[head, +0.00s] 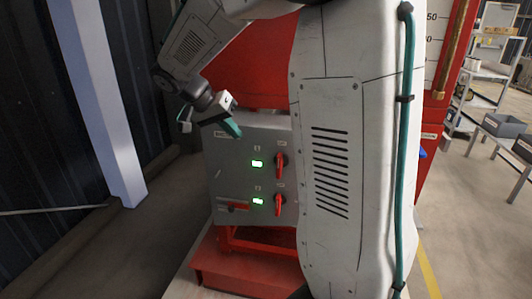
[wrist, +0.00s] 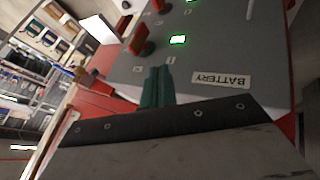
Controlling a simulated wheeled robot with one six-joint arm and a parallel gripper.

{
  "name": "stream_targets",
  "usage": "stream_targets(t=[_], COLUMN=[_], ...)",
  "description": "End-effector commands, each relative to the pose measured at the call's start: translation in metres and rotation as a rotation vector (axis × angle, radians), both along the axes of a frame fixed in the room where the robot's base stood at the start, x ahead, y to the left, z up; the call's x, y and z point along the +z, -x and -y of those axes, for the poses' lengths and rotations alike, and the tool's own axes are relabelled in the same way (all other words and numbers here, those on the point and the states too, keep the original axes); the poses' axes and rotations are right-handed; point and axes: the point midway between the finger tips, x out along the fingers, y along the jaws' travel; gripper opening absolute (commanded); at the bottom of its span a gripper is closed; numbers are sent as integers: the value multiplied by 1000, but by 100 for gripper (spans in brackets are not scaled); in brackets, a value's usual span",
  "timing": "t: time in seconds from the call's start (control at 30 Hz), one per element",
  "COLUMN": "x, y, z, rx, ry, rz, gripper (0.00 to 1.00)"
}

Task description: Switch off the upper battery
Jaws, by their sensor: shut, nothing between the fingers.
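A grey battery box (head: 228,180) has two red rotary switches, one above the other. The upper switch (head: 281,164) stands with its handle upright, beside a lit green lamp (head: 257,164). The lower switch (head: 279,204) also stands upright beside its own lit green lamp (head: 258,201). My gripper (head: 237,132) is shut and empty, its teal fingers at the box's top edge, up and left of the upper switch. In the wrist view the picture is turned over; the closed fingers (wrist: 157,72) point towards the upper switch (wrist: 141,39) and its green lamp (wrist: 178,39), apart from both.
A BATTERY label (wrist: 220,79) is on the box face near my fingers. A red lever (head: 234,207) sits low on the box. A red base (head: 245,265) is below it. A pale post (head: 97,100) stands left.

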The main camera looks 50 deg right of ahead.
Motion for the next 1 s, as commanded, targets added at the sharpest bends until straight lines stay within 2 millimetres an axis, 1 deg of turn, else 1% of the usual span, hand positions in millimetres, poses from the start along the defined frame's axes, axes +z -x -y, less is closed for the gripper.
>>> stream_targets(t=[0.13, 0.23, 0.6, 0.63, 0.7, 0.8, 1.0], x=[-7, -18, -80, -83, -79, -80, -80], y=[2, 6, 23, 25, 37, 47, 56], z=[5, 13, 57, 59, 65, 71, 76], rx=[0, -1, -1, -2, -3, -2, 0], ry=[-1, -1, -2, -2, -1, -1, -1], rz=[-2, -3, -4, -2, 1, 1, -1], gripper=[0, 0, 0, 0, 0, 0, 0])
